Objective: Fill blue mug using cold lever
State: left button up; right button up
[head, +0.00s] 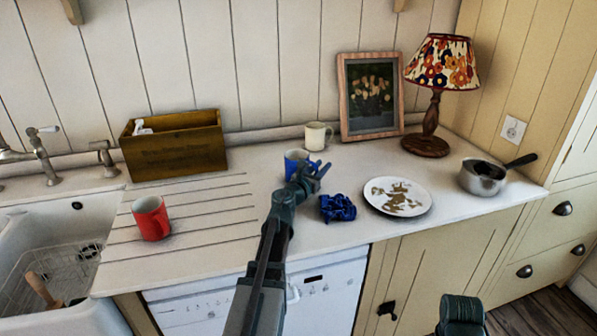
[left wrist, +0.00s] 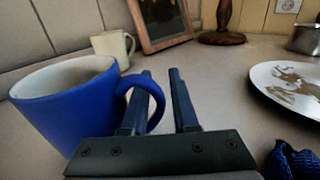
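The blue mug (head: 293,160) stands upright on the counter; in the left wrist view the mug (left wrist: 65,105) is at the left, its handle toward my gripper. My left gripper (head: 316,170) is beside the mug's handle side. A metal tap (head: 36,150) with a white-tipped lever (head: 48,129) stands behind the white sink (head: 25,225) at the left. I cannot tell which lever is cold. My right gripper is out of view.
A red mug (head: 151,218) stands on the draining grooves. A wooden box (head: 173,150), a cream mug (head: 317,137), a picture frame (head: 370,97) and a lamp (head: 435,80) stand behind. A blue cloth (head: 338,208), a stained plate (head: 397,196) and a saucepan (head: 483,177) lie to the right.

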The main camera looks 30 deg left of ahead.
pick_arm(q)
jog(key=shift+s, duration=0.1)
jog(key=shift+c, duration=0.3)
grip_shut()
dwell(0.9)
